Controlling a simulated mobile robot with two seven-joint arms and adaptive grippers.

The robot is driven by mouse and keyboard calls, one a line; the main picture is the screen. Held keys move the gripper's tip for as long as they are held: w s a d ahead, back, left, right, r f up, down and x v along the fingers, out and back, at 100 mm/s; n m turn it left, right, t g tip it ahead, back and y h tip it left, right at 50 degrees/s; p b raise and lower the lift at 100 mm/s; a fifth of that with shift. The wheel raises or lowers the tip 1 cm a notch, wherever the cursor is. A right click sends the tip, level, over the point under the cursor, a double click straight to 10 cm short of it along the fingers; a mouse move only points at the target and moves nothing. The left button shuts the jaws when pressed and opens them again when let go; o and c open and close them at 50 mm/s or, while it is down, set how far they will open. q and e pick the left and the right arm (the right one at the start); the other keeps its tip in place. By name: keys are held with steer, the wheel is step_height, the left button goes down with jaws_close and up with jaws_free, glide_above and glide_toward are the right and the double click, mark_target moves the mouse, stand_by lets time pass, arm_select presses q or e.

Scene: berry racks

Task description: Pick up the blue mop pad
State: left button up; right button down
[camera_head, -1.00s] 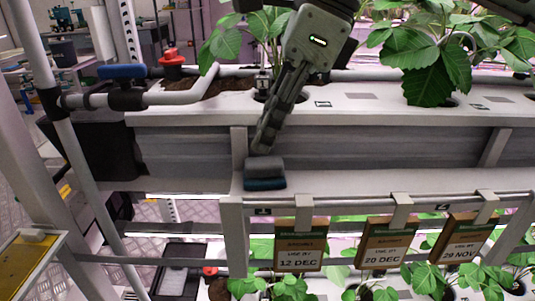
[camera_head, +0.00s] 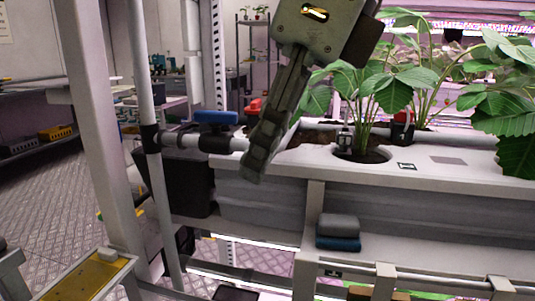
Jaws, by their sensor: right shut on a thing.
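The blue mop pad (camera_head: 338,243) lies flat on the white shelf ledge below the planting trough, with a grey pad (camera_head: 338,225) on top of it. My right gripper (camera_head: 254,166) comes down from the top of the view, in front of the trough's left end. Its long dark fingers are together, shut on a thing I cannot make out. The fingertips are up and left of the two pads, apart from them in the picture. My left gripper is not in view.
The white trough (camera_head: 270,199) holds leafy plants (camera_head: 390,85). A pipe with a blue valve handle (camera_head: 216,117) runs at its left end. A white upright post (camera_head: 92,120) and a yellow-topped tray (camera_head: 85,280) stand at the left. Open patterned floor (camera_head: 50,200) lies beyond.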

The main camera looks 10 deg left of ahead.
steer(key=shift+c, duration=2.3)
jaws_free()
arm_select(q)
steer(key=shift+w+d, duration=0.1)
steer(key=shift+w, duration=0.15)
arm_select(e)
steer(key=shift+r, duration=0.1)
steer(key=v, duration=1.1)
steer(key=shift+d+r, duration=0.15)
steer(key=shift+r, duration=0.2)
steer(key=shift+c, duration=0.3)
steer(key=m+t+h+b, duration=0.2)
steer(key=m+t+h, duration=0.25)
steer(key=m, duration=1.25)
glide_toward(340, 222)
steer(key=x, duration=0.3)
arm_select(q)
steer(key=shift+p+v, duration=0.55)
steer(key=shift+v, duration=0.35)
arm_select(e)
steer(key=shift+x, duration=3.45)
